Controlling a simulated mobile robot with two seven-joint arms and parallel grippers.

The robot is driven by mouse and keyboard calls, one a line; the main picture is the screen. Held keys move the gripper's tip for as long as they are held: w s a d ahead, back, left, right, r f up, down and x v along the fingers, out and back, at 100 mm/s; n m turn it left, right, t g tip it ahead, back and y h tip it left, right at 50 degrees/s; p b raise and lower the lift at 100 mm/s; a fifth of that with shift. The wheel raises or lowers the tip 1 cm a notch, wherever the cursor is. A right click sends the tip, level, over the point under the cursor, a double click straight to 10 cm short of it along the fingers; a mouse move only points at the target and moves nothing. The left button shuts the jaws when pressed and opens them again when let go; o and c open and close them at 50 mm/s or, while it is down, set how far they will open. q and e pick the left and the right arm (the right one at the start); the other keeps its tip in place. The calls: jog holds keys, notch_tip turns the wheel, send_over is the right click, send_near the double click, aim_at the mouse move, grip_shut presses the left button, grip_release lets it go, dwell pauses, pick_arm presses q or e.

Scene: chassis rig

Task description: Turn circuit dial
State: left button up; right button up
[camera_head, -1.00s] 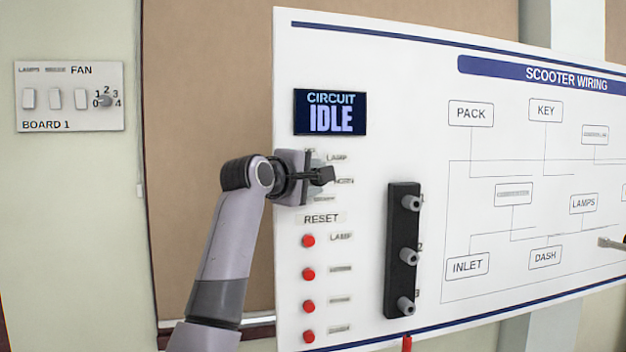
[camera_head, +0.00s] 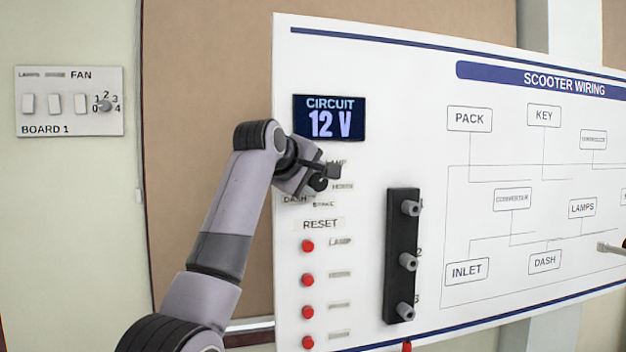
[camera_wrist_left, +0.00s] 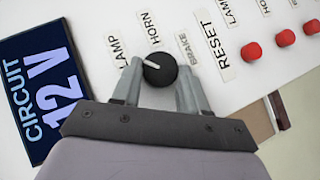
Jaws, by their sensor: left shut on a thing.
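The circuit dial (camera_wrist_left: 160,70) is a round black knob with a white pointer line, set among small labels on the white board. My left gripper (camera_wrist_left: 165,85) is shut on the dial, one finger on each side. In the head view the left gripper (camera_head: 325,178) is at the board below the display and hides most of the dial. The circuit display (camera_head: 329,118) reads 12 V.
Below the dial are a RESET label and a column of red buttons (camera_head: 308,246). A black strip with grey knobs (camera_head: 402,256) stands to their right. The SCOOTER WIRING diagram fills the board's right side. A fan switch board (camera_head: 69,101) hangs on the left wall.

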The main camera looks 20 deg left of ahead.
pick_arm(q)
jog(key=o, duration=1.1)
jog(key=shift+c, duration=0.2)
jog(key=b+v, duration=0.3)
jog(key=v, duration=0.4)
jog(key=shift+s, duration=0.1)
